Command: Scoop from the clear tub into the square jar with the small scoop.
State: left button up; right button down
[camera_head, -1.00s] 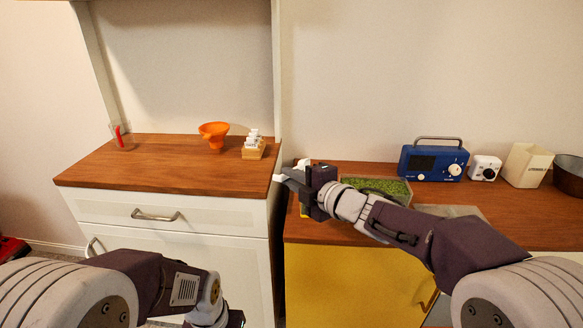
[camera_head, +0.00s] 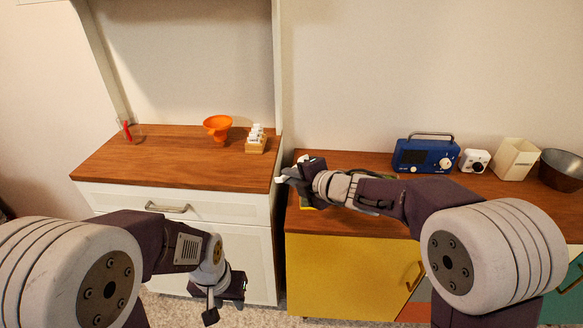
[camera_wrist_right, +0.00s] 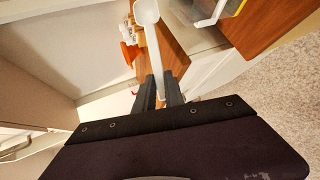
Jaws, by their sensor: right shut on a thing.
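My right gripper (camera_head: 284,179) is shut on a white scoop (camera_wrist_right: 148,14), held by its handle with the bowl beyond the fingertips. The gripper is at the left end of the right counter, by the gap to the hutch. A clear container with a yellow edge (camera_wrist_right: 222,9) is partly visible in the right wrist view; I cannot tell whether it is the tub. A clear jar with something red in it (camera_head: 129,132) stands at the hutch's left end; its shape is unclear. My left gripper (camera_head: 224,300) hangs low before the hutch, its jaws unclear.
On the hutch top (camera_head: 175,165) are an orange funnel (camera_head: 218,127) and a wooden rack of small white-topped jars (camera_head: 256,141). A blue radio (camera_head: 424,156), white timer-like box (camera_head: 474,160), cream bin (camera_head: 514,158) and dark pan (camera_head: 562,170) line the right counter. The hutch's middle front is clear.

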notch_tip(320, 180, up, 4)
jog(key=n+g+h+p, duration=0.1)
jog(key=g+h+p, duration=0.1)
jog(key=p, duration=1.1)
jog(key=n+g+h+p, duration=0.1)
jog(key=h+p, duration=0.4)
jog(key=p, duration=0.9)
jog(key=n+g+h+p, duration=0.2)
jog(key=h+p, duration=0.2)
jog(key=p, duration=1)
jog(key=shift+w+d+f+g, duration=0.15)
jog(key=shift+f+g, duration=0.1)
jog(key=shift+g, duration=0.05)
dwell(0.6)
